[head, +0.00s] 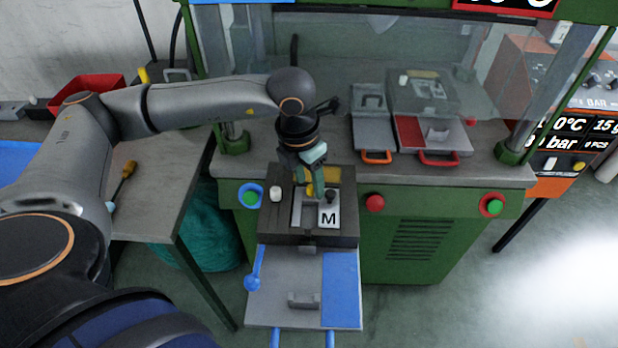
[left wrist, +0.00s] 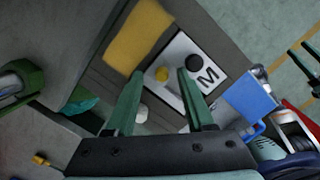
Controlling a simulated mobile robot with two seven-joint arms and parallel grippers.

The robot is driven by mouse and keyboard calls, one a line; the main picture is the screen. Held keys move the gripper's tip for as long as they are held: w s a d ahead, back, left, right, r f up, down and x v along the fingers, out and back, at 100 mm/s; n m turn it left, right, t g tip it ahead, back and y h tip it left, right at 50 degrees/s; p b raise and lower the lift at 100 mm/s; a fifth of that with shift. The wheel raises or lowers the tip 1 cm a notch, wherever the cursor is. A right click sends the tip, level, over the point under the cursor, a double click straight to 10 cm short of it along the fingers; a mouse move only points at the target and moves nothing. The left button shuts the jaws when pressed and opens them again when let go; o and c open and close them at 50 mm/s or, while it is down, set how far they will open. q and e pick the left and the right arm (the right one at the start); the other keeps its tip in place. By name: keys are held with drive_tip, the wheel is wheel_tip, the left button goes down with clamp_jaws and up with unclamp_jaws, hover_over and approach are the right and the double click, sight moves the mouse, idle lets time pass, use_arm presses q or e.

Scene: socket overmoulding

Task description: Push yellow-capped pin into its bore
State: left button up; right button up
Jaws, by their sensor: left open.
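The yellow-capped pin shows its round yellow cap (left wrist: 162,74) in the left wrist view, on the mould block (head: 350,228) beside a black round cap (left wrist: 194,62) and a white plate marked M (left wrist: 208,78). In the head view a bit of yellow cap (head: 309,190) shows under my gripper. My left gripper (head: 312,172) points down over the block, open, with its green fingers on either side of the yellow cap. I cannot tell whether they touch it. The pin's shaft and its bore are hidden. Two dark prongs at the wrist view's right edge may be my right gripper (left wrist: 306,54).
A white round cap (head: 276,194) and a yellow pad (head: 333,174) are on the block. A tray with a blue pad (head: 341,290) and blue handles lies in front. Orange- and red-handled trays (head: 437,157) stand behind right. A side table (head: 160,190) holds a screwdriver.

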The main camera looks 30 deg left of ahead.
use_arm(q)
drive_tip(key=shift+r, duration=0.25)
wheel_tip(320, 180, up, 12)
drive_tip(key=s, duration=0.2)
drive_tip(key=shift+a, duration=0.2)
drive_tip(key=shift+w+f, duration=0.1)
idle(0.3)
